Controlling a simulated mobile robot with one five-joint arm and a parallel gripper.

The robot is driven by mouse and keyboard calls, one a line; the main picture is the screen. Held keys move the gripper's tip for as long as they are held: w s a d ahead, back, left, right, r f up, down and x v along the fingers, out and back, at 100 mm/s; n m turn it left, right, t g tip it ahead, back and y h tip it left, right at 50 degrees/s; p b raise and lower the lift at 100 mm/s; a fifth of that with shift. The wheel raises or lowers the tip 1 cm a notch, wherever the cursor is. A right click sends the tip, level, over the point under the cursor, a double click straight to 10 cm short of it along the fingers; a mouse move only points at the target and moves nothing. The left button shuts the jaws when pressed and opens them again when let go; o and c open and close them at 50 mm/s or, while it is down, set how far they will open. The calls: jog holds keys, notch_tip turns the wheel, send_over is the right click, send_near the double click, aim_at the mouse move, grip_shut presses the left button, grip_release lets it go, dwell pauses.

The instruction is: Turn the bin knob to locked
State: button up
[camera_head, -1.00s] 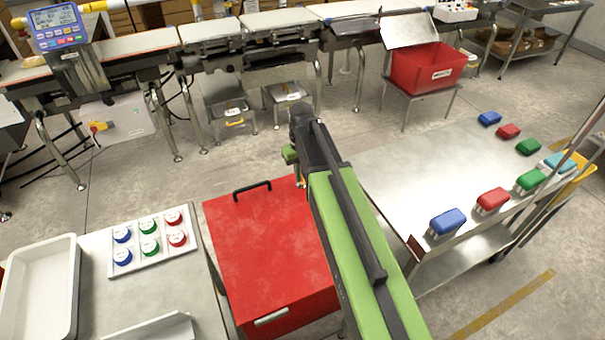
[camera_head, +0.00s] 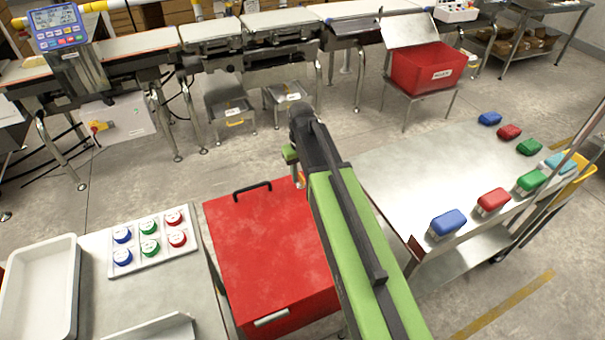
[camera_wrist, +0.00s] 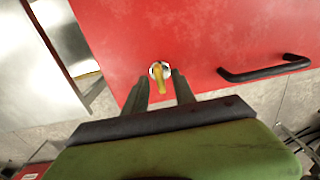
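The red bin (camera_head: 262,245) stands between two tables in the head view, with a black handle (camera_head: 252,188) near its far edge. In the wrist view, the yellow knob (camera_wrist: 161,76) sits on a pale round base on the bin's red face (camera_wrist: 200,35), near an edge. Its lever points roughly down the picture, towards my wrist. My gripper (camera_wrist: 161,79) is open, with one dark finger on each side of the knob. Small gaps show between fingers and knob. In the head view my arm hides the knob. I cannot read any lock marking.
The black handle also shows in the wrist view (camera_wrist: 264,70). The steel table (camera_head: 400,180) with colored brushes stands close on the right. On the left table are colored round pieces in a tray (camera_head: 150,268) and a white tub (camera_head: 75,290). The conveyor stands behind.

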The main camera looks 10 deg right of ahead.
aim_at(302, 178)
notch_tip(302, 178, up, 18)
jog(key=p, duration=1.7)
jog(key=shift+f, duration=0.25)
jog(key=shift+f, duration=0.1)
jog(key=s+f+m+b, duration=0.2)
jog(key=s+f+b, duration=0.6)
jog(key=s, duration=0.5)
jog(key=shift+d, duration=0.25)
jog(key=shift+f, duration=0.1)
